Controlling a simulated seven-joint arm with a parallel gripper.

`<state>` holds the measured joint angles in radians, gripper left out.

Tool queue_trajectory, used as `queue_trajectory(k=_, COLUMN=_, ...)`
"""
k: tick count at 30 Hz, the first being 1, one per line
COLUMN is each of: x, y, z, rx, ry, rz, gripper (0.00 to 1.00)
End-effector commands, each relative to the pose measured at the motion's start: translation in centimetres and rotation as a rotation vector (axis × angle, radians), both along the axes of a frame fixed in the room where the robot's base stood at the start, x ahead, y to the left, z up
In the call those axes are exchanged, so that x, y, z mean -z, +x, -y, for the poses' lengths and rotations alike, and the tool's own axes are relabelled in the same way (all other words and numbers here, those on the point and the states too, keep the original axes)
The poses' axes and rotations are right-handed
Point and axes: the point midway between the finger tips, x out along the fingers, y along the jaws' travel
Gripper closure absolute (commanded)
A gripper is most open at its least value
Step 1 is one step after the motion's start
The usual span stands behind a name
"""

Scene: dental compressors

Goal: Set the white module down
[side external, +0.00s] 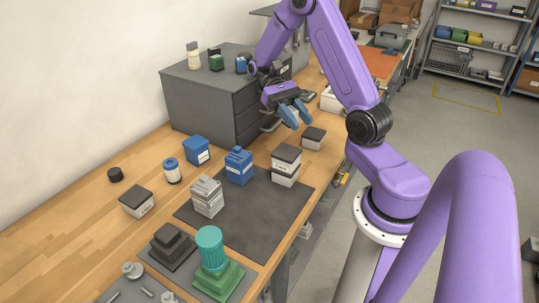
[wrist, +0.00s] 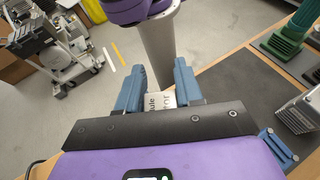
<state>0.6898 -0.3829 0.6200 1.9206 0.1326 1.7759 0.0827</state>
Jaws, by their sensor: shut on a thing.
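My gripper (side external: 294,115) is held above the bench near the right side of the grey drawer cabinet, with its blue fingers pointing down. In the wrist view my gripper (wrist: 160,100) is shut on the white module (wrist: 160,103), a pale block with dark lettering between the two fingers. Most of the module is hidden by the fingers and the gripper body. In the side view it is mostly hidden too, and its underside cannot be made out.
A dark mat (side external: 265,215) holds a finned grey module (side external: 207,197), a blue unit (side external: 239,167) and a stacked black-and-white module (side external: 285,167). A smaller dark-topped box (side external: 312,138) stands below my gripper. The drawer cabinet (side external: 193,104) is beside it. Front mat areas are bare.

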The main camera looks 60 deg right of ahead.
Motion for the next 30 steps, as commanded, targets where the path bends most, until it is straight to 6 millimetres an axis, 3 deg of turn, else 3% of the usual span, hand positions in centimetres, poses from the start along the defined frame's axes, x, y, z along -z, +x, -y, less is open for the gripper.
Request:
queue_trajectory(k=9, x=-2.4, y=3.8, z=-2.2, rx=0.705, ry=0.001, rz=0.004, gripper=0.95)
queue_trajectory(k=15, x=-4.8, y=7.4, z=-1.8, rx=1.068, ry=-0.001, rz=0.006, gripper=0.95)
queue_trajectory(k=27, x=-9.2, y=12.5, z=2.1, rx=1.524, ry=0.000, rz=0.006, gripper=0.95)
queue_trajectory(k=30, x=-7.5, y=12.5, z=2.0, rx=1.523, ry=-0.001, rz=-0.006, gripper=0.95)
